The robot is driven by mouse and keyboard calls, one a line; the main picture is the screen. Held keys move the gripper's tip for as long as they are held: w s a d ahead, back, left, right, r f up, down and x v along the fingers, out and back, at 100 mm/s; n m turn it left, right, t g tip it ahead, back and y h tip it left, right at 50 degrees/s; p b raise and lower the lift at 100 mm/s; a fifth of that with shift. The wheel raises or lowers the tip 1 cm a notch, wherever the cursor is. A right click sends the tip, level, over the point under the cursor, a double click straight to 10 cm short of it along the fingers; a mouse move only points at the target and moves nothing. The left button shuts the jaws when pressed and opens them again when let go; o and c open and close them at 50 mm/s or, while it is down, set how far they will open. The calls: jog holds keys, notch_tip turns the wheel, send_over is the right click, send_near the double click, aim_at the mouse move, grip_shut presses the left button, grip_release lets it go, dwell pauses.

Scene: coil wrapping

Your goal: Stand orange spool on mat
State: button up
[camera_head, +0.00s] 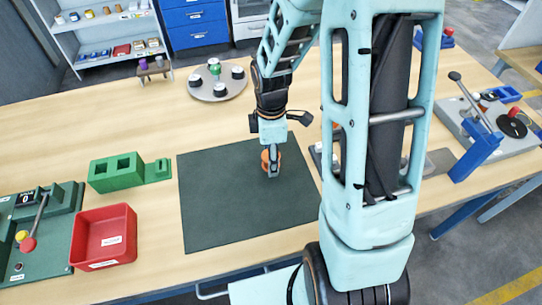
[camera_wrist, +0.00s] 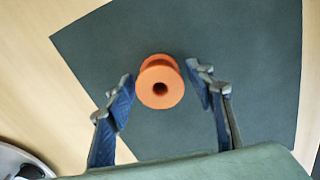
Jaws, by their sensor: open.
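In the head view the spool (camera_head: 265,161) is partly hidden behind my gripper (camera_head: 272,170), on the upper right part of the mat (camera_head: 215,205). In the wrist view my gripper (camera_wrist: 160,87) is open, with one blue-padded finger on each side of the spool. Small gaps show between the fingers and the spool.
A green block with square holes (camera_head: 117,172) and a red bin (camera_head: 104,238) stand left of the mat. A round turntable with several black-topped pieces (camera_head: 203,92) is behind it. A lever fixture (camera_head: 478,130) is at right. The mat's left and front areas are clear.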

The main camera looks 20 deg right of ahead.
jog(key=shift+r, duration=0.1)
notch_tip(320, 180, up, 12)
jog(key=shift+p, duration=0.35)
jog(key=shift+r, duration=0.1)
dwell(0.3)
